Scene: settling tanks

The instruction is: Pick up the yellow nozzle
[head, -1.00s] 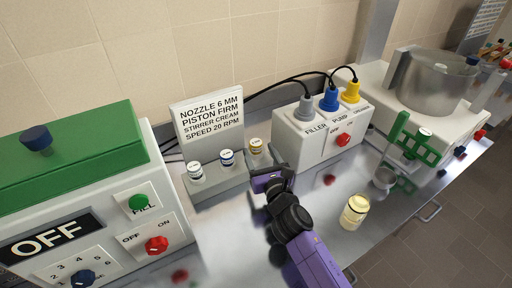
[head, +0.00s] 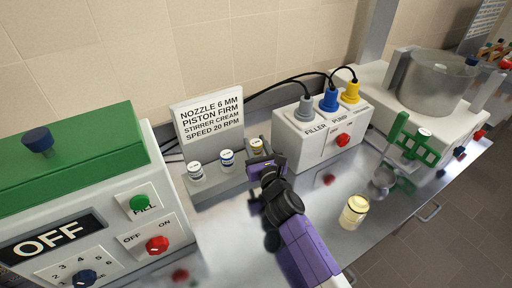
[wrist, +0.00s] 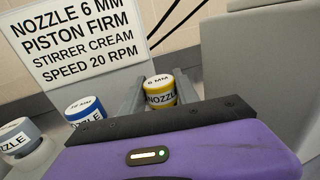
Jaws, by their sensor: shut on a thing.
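The yellow nozzle (head: 257,145) is a small white cylinder with yellow bands, at the right end of a grey rack (head: 218,181). My gripper (head: 260,153) is at it. In the wrist view, the yellow nozzle (wrist: 160,91) sits between the two grey fingers of my gripper (wrist: 160,93), which are shut on it. Its label reads "6 MM NOZZLE". Its lower part is hidden behind my gripper, so I cannot tell whether it touches the rack. A blue-banded nozzle (head: 227,158) and a grey-banded nozzle (head: 195,171) stand to its left.
A sign (head: 208,117) stands close behind the rack. A white box with plugs (head: 318,141) is close on the right, and a green-topped machine (head: 75,158) is on the left. A cream-coloured jar (head: 354,212) stands on the steel counter (head: 225,240).

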